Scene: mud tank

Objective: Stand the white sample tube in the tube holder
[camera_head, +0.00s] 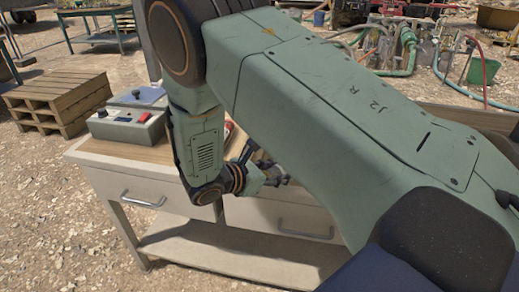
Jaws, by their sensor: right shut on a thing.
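My right gripper (277,180) is at the front edge of the workbench, low beside the drawer fronts, and partly covered by my own green arm. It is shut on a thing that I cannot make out. I cannot see the white sample tube or the tube holder. My arm covers the right part of the bench top. My left gripper is not in view.
The workbench (118,152) has a wooden top, drawers with handles and a lower shelf. A grey instrument box (128,122) stands on its left end. A small red object (228,130) lies behind my arm. Wooden pallets (58,101) are stacked at left.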

